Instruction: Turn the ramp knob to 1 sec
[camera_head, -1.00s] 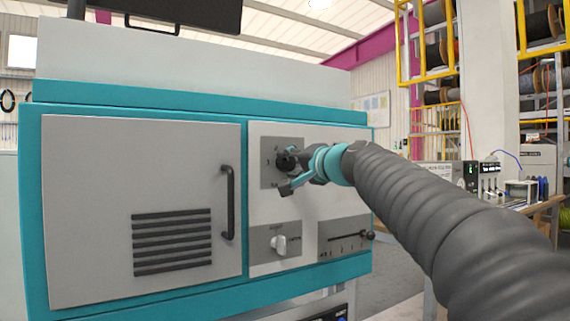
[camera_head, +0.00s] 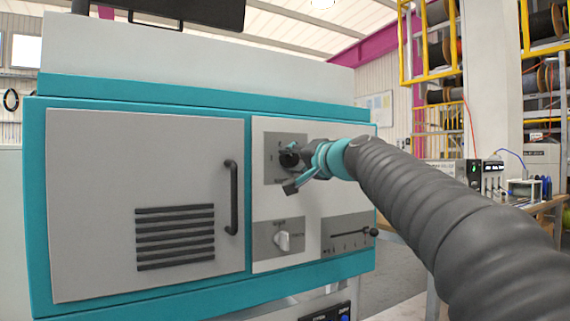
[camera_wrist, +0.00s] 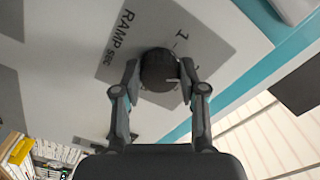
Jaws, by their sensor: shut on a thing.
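The ramp knob (camera_wrist: 159,70) is dark and round, on a grey plate (camera_wrist: 205,35) lettered "RAMP SEC" in the wrist view. A "1" and tick marks show beside it; other marks are partly hidden by my gripper. My gripper (camera_wrist: 158,78) has one finger on each side of the knob and is shut on it. In the head view the knob (camera_head: 289,159) shows at the end of my gripper (camera_head: 296,170), on the upper part of the white panel. The knob's exact pointer setting is hard to tell.
Below on the same panel are a white knob (camera_head: 283,240) and a slider with a dark handle (camera_head: 373,232). A grey door with a black handle (camera_head: 232,198) is to the left. Cable reels (camera_head: 441,52) and a bench with devices stand at the right.

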